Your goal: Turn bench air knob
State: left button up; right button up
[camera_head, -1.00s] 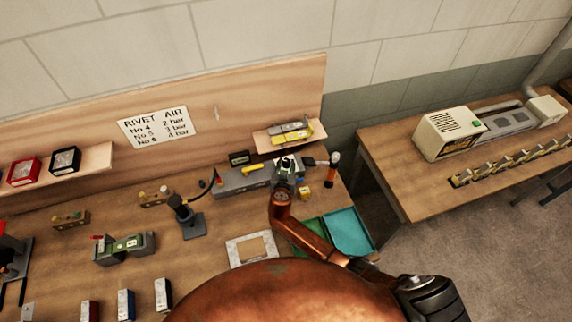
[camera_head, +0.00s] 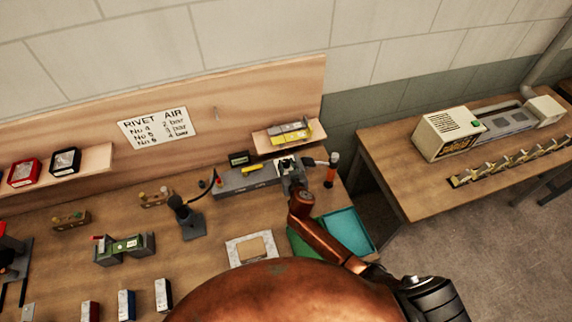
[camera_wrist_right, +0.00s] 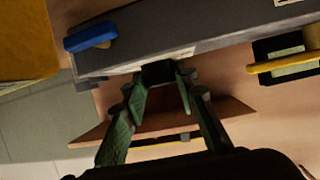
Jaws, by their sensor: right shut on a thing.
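The grey air unit (camera_head: 232,181) lies along the back of the bench, with a yellow lever (camera_head: 251,169) on top. In the right wrist view its grey body (camera_wrist_right: 215,35) runs across the top. A dark knob (camera_wrist_right: 158,72) projects from its face. My right gripper (camera_wrist_right: 160,82) has its green fingers on either side of this knob and is shut on it. In the head view my right gripper (camera_head: 289,166) is at the unit's right end, and the knob is hidden there. My left gripper is out of view.
A blue handle (camera_wrist_right: 91,35) is near the fingers in the wrist view. A small shelf (camera_head: 270,143) is just behind. A riveting pressure sign (camera_head: 158,128) hangs on the backboard.

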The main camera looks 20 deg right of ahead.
jog(key=n+y, duration=0.1)
jog(key=y+p, duration=0.1)
jog(key=n+y+p, duration=0.1)
jog(key=shift+d+r+n, duration=0.25)
jog(key=shift+n, duration=0.05)
jog(key=shift+d+n+g+y+p, duration=0.1)
jog(key=shift+n+g+y+p, duration=0.3)
jog(key=shift+n+y+p, duration=0.6)
jog(key=shift+f+n+y+p, duration=0.2)
jog(key=shift+n+y+p, duration=0.15)
jog(key=shift+y, duration=0.15)
jog(key=shift+g, duration=0.3)
jog(key=o, duration=1.2)
jog(key=shift+c, duration=0.2)
jog(key=v, duration=1.2)
jog(key=shift+f, duration=0.15)
